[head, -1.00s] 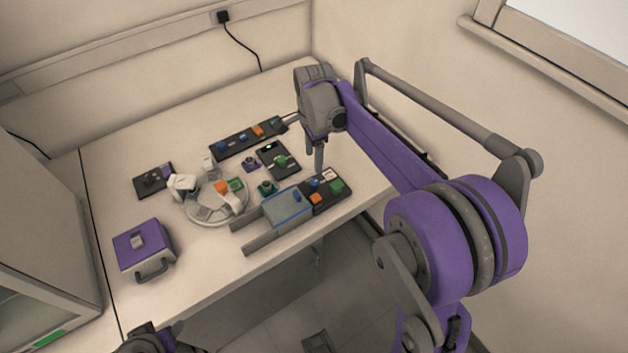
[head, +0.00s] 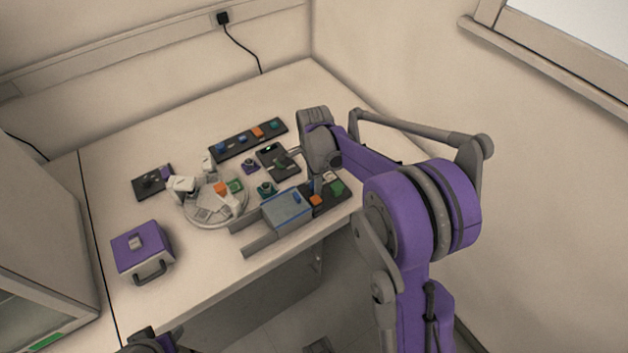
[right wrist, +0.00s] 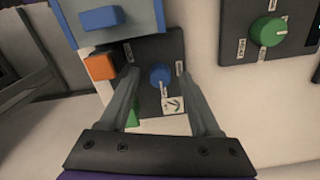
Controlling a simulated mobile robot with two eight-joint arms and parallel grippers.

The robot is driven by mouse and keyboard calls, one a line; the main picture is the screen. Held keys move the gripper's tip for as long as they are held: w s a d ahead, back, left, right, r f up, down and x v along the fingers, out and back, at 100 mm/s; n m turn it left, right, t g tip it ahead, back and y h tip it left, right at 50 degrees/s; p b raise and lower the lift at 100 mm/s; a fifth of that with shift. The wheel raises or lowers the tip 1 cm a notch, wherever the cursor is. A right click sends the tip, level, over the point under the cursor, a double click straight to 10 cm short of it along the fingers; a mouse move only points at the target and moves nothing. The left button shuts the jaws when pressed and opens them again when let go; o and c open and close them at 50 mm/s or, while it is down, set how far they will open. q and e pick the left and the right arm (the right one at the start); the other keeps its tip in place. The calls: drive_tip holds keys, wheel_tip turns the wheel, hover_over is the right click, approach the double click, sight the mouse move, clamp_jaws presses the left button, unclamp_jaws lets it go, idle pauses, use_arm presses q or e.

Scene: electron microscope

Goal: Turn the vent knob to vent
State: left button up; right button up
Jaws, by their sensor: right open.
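A blue knob (right wrist: 160,77) sits on a dark panel (right wrist: 152,52) with small white labels around it. My right gripper (right wrist: 157,74) is open, with one finger on each side of the blue knob; I cannot tell whether either finger touches it. In the head view my right gripper (head: 316,180) is low over this panel near the table's front right edge, and my arm partly hides the knob. A second dark panel (right wrist: 231,30) carries a green knob (right wrist: 267,31) with labels. The label text is too small to read surely. My left gripper is not clearly in view.
A blue-grey tray (head: 288,213) and an orange button (right wrist: 100,66) sit close left of the blue knob. A round carousel (head: 203,217), a long button strip (head: 215,152) and a purple box (head: 141,244) stand further left. The table's back right is clear.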

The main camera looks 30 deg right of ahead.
drive_tip(key=shift+c, duration=0.3)
clamp_jaws()
